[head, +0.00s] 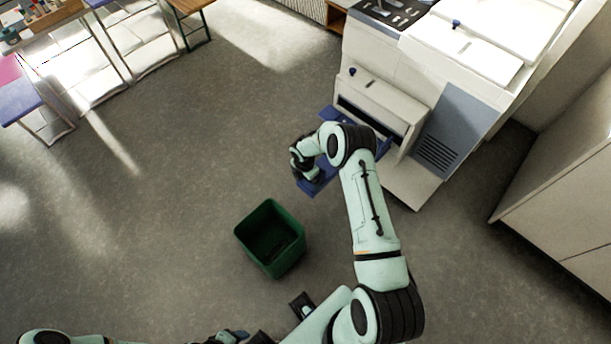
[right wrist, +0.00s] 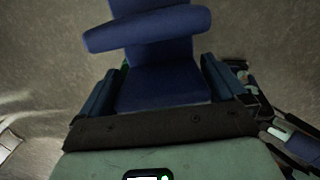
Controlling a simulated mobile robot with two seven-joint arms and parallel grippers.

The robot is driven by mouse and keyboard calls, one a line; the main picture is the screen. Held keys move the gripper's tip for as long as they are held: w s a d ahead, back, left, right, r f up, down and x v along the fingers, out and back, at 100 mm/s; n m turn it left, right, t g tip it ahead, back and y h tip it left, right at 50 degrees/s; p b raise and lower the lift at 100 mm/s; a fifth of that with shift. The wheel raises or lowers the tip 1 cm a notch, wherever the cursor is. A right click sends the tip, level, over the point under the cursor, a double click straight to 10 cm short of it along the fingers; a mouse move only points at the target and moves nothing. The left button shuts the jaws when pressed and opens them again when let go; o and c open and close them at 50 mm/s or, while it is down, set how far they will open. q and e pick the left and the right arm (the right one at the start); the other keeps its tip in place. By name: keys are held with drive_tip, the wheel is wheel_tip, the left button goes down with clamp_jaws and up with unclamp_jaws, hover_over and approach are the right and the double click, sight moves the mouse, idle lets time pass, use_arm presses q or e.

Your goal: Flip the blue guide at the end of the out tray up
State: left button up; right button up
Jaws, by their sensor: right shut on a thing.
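The blue out tray (head: 326,113) sticks out of the copier's lower front in the head view, and my right arm covers much of it. My right gripper (head: 305,172) is at the tray's outer end. In the right wrist view its two fingers (right wrist: 162,88) stand on either side of a flat blue piece, which I take to be the blue guide (right wrist: 160,82), and are shut on it. A rounded blue bar (right wrist: 147,29) crosses just beyond. The guide's exact angle is hard to tell. My left gripper (head: 232,336) shows only partly at the bottom edge.
The white copier (head: 385,97) stands at the upper right. A green bin (head: 262,252) stands on the floor below the tray's end. A pale cabinet (head: 565,205) is at the right. The floor to the left is clear, with tables at the upper left.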

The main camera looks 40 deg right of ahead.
drive_tip(key=shift+w, duration=0.1)
idle(0.3)
drive_tip(key=o, duration=1.1)
drive_tip(key=r, duration=0.9)
drive_tip(key=a+r, duration=0.1)
drive_tip(key=r, duration=0.3)
drive_tip(key=shift+r, duration=0.2)
